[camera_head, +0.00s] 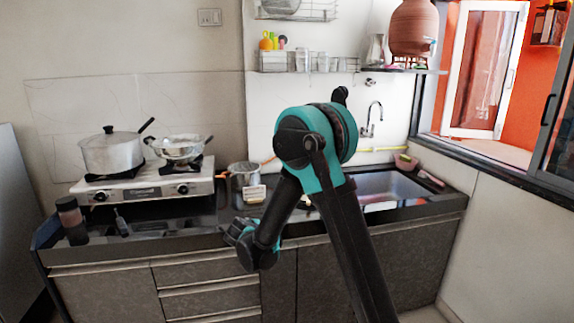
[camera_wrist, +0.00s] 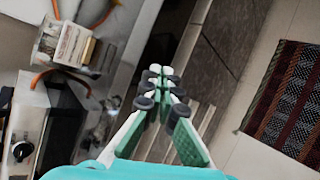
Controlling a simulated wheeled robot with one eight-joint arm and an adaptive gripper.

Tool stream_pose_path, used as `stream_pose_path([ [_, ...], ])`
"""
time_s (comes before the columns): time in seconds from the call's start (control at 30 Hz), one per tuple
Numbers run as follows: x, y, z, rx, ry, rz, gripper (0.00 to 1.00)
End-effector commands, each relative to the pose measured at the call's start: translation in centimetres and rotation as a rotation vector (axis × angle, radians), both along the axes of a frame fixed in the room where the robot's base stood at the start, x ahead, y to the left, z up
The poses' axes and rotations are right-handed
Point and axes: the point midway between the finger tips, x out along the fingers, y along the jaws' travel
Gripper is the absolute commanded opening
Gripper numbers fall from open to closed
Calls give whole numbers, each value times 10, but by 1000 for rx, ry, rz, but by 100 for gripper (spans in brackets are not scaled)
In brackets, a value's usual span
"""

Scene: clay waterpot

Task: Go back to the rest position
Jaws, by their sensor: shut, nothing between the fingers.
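My gripper (camera_wrist: 160,72) is shut and empty in the wrist view, its green fingers meeting at the tips. Behind the fingertips are the counter edge and the dark cabinet fronts; nothing appears to touch them. In the head view my arm is folded, with the elbow high in the middle and the forearm angled down to the left. The wrist end hangs in front of the counter's front edge, and the fingers cannot be made out clearly there. The brown clay waterpot (camera_head: 414,28) stands upright on the wall shelf at upper right, well apart from my gripper.
The counter (camera_head: 205,240) holds a stove (camera_head: 145,188) with two pots at left, a steel container (camera_head: 243,178) in the middle and a sink (camera_head: 390,185) at right. A dark bottle (camera_head: 71,215) stands near the left edge. A striped mat (camera_wrist: 288,105) lies on the floor.

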Motion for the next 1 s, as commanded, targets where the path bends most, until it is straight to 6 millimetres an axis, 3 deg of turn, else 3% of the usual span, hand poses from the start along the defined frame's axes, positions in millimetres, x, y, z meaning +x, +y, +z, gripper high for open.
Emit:
stream_pose_path([
  [0.03,-7,-29,6,58,18,-63,0],
  [0.2,-39,-103,18,266,71,-270,0],
  [0.5,-125,-205,24,628,134,-654,0],
  [0.73,-205,-253,16,903,159,-959,0],
  [1.0,-290,-273,-1,1192,170,-1284,0],
])
